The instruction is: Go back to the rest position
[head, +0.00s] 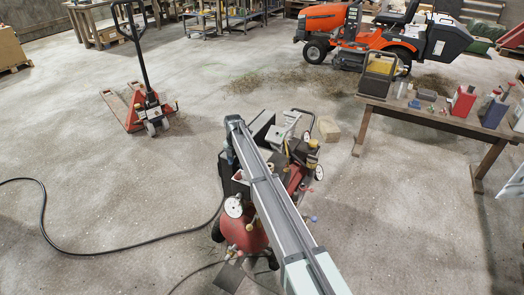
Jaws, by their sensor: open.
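A long grey beam-like part (270,190), which looks like part of my arm, runs from the lower edge up to the middle of the head view. I cannot make out gripper fingers anywhere in this view. No timber truss parts can be made out clearly.
A red compressor (248,236) with gauges stands under and beside the grey part. A black hose (100,252) crosses the floor at left. A pallet jack (150,108) stands upper left, an orange mower (365,35) at the back, a wooden table (425,118) with tools at right. Left floor is largely open.

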